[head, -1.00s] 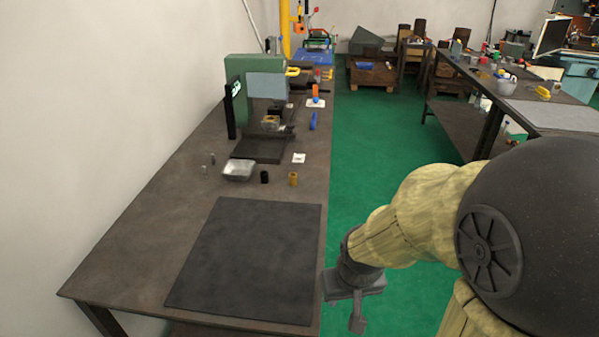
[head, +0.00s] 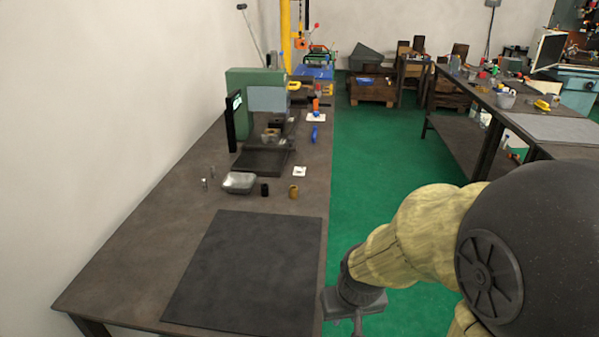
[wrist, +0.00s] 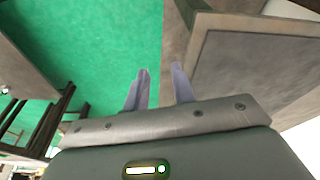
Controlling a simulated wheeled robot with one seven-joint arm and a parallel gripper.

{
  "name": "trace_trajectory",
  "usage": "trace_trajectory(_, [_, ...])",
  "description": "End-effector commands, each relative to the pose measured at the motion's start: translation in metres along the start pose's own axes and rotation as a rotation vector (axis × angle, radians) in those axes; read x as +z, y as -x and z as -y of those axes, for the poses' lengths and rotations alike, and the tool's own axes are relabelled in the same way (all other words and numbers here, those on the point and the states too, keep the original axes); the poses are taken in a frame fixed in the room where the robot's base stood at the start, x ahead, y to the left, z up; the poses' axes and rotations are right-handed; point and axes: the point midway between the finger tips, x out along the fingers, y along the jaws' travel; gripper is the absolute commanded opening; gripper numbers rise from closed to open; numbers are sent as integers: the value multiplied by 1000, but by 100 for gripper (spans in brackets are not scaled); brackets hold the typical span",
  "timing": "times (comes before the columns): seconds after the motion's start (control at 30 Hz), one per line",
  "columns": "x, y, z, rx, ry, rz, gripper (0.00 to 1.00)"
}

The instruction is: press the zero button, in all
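A green machine (head: 240,84) with a grey front plate stands on the far part of the workbench in the head view. A dark upright panel with a small lit display (head: 237,102) is on its left side. I cannot make out a zero button at this size. My gripper (wrist: 158,85) shows in the wrist view with two fingers apart and nothing between them. In the head view my gripper (head: 357,318) is beside the bench's right edge, low in the picture and partly cut off, well nearer than the machine.
The workbench (head: 130,245) carries a black mat (head: 250,265), a metal tray (head: 238,183), a black cylinder (head: 265,190), a brass cylinder (head: 294,191) and a blue object (head: 315,134). Green floor (head: 385,150) is open between this bench and another bench (head: 545,120) at right.

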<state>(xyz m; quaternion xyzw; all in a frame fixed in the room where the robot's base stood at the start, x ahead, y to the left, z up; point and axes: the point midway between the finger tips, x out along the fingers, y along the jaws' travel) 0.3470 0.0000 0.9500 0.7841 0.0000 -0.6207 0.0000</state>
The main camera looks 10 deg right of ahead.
Motion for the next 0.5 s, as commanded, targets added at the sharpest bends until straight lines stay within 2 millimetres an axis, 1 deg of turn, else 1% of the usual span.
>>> trace_trajectory(0.03, [0, 0, 0, 0, 0, 0, 15])
trace_trajectory(0.1, [0, 0, 0, 0, 0, 0, 1])
trace_trajectory(0.13, [0, 0, 0, 0, 0, 0, 0])
trace_trajectory(0.5, [0, 0, 0, 0, 0, 0, 0])
